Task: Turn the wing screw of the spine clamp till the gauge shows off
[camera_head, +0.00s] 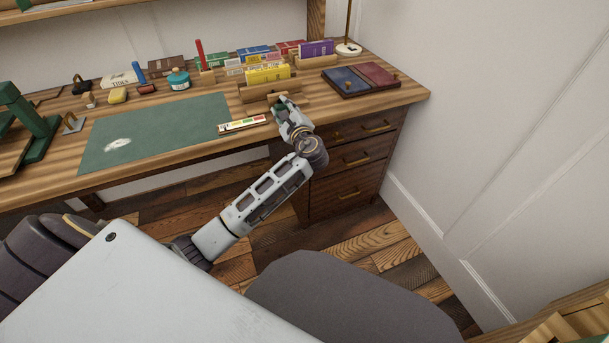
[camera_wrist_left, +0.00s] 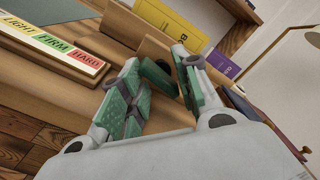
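The wooden spine clamp (camera_head: 257,91) stands near the desk's front edge, below a yellow book. Its dark green wing screw (camera_wrist_left: 157,77) shows between my left gripper's fingertips in the wrist view. My left gripper (camera_head: 279,104) reaches it from the front. In the wrist view its green-padded fingers (camera_wrist_left: 158,69) stand apart, one on each side of the wing screw; I cannot tell whether both press on it. The gauge (camera_head: 242,125) lies left of the gripper. Its yellow LIGHT, green FIRM and red HARD fields (camera_wrist_left: 52,43) show close up; I cannot make out a pointer or the off mark.
A green mat (camera_head: 155,130) covers the desk left of the gauge. Blue and red books (camera_head: 360,78) lie on a dark board to the right. Books and small tools line the back. A green press (camera_head: 32,125) stands at far left. A white wall bounds the right.

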